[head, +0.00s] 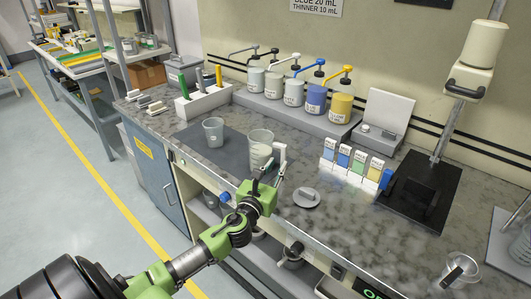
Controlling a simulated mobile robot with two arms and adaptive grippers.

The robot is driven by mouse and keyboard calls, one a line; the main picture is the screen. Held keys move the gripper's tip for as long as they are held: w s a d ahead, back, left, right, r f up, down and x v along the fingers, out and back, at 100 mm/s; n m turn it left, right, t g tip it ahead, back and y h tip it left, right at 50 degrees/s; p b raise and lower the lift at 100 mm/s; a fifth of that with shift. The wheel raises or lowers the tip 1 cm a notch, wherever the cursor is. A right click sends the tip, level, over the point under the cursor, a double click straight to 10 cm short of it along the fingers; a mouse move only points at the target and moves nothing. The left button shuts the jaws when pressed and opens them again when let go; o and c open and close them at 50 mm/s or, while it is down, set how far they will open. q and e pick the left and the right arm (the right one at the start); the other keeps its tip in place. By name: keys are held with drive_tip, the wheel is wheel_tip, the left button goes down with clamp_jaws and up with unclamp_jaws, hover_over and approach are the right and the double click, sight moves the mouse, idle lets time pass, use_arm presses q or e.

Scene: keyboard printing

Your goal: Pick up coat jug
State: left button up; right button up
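A clear jug (259,140) with a pale handle on its right side stands upright on the dark mat (232,148) near the front of the counter. A smaller clear cup (212,131) stands to its left on the same mat. My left gripper (272,172) is at the jug's lower right, just in front of the handle. Its fingertips overlap the handle's lower part in the picture, so I cannot tell whether they touch it or have closed on it. My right gripper is not in view.
Several pump containers (293,89) stand on a grey rack behind the jug. A small grey lid-like disc (306,197) lies to the right, near labelled strips (343,160). A white bin with markers (203,102) stands behind the cup. Another clear cup (462,266) is at the lower right.

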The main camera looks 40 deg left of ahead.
sight(283, 156)
use_arm(q)
drive_tip(key=shift+x, duration=3.65)
drive_tip(key=shift+f, duration=0.1)
clamp_jaws()
